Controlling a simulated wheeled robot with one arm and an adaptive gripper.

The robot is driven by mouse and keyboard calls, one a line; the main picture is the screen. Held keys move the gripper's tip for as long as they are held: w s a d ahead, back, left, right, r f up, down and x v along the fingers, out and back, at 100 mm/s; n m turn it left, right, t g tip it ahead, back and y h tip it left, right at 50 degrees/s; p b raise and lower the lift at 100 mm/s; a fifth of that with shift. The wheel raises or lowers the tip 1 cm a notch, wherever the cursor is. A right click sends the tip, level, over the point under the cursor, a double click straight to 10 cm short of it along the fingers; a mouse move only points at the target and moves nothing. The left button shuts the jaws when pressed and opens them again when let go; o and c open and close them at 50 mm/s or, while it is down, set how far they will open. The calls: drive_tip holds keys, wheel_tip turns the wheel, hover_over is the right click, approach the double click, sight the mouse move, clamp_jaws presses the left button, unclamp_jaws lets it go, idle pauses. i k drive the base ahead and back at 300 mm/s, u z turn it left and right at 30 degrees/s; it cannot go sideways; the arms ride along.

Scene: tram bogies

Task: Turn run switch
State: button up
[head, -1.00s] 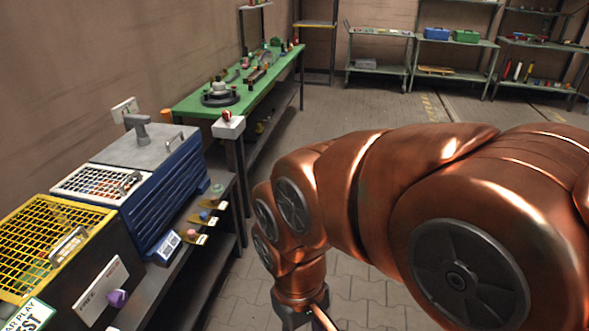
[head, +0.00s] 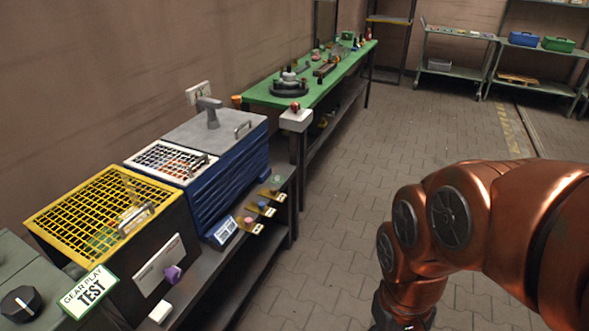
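A purple knob (head: 173,274) sticks out from a white label plate (head: 160,262) on the front of a black box with a yellow mesh top (head: 100,212). A black rotary knob (head: 19,304) with a pale mark sits on a grey-green unit (head: 22,262) at the lower left, beside a "GEAR PLAY TEST" sign (head: 88,291). I cannot read which control is the run switch. My gripper (head: 400,325) is at the bottom edge, mostly cut off, well to the right of both knobs and apart from them. Its fingers do not show.
A red button on a white box (head: 295,117) is at the corner of the green bench (head: 325,85). The paved floor (head: 340,210) right of the benches is clear.

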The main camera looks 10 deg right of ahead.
sight(294, 106)
drive_tip(key=z, duration=1.05)
drive_tip(key=i, duration=2)
drive_tip(key=u, duration=3)
